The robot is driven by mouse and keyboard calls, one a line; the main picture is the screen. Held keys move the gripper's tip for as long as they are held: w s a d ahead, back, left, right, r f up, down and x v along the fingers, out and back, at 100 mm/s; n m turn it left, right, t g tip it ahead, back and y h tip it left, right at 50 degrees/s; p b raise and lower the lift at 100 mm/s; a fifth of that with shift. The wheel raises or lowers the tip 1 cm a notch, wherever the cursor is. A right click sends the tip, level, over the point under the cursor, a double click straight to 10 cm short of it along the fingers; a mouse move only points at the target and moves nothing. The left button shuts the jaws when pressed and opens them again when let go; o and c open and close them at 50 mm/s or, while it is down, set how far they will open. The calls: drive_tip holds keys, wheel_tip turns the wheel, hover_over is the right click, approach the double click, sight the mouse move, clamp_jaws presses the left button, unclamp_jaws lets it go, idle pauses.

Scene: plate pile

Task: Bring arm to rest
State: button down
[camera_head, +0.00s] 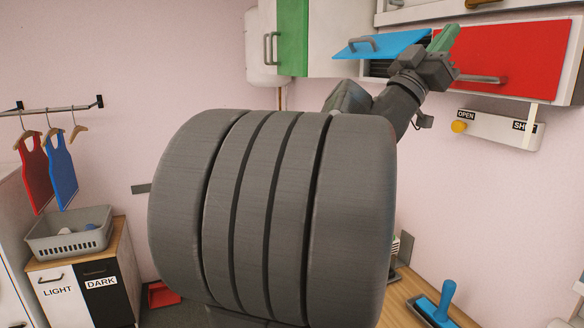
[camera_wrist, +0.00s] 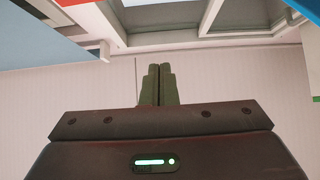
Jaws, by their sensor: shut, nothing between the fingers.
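My gripper (camera_head: 444,39) is raised at the upper right in the head view, in front of the wall cabinets. Its green fingers point up and to the right. In the wrist view my gripper (camera_wrist: 159,85) shows its two green fingers side by side and touching, with nothing between them. My grey arm runs up from the middle of the head view to it, and its large rounded link hides much of the centre.
Close to my gripper are a raised blue cabinet door (camera_head: 385,45) and a red cabinet door (camera_head: 515,58). An OPEN/SHUT panel (camera_head: 497,130) hangs below. A grey basket (camera_head: 69,232) stands at left. A blue-handled tool (camera_head: 441,304) lies on the wooden counter (camera_head: 398,309).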

drive_tip(key=shift+a+r+y+p, duration=0.1)
drive_tip(key=shift+r+y+p, duration=0.2)
drive_tip(key=shift+r+p, duration=0.45)
drive_tip(key=shift+f+p, duration=0.2)
drive_tip(key=shift+p, duration=0.25)
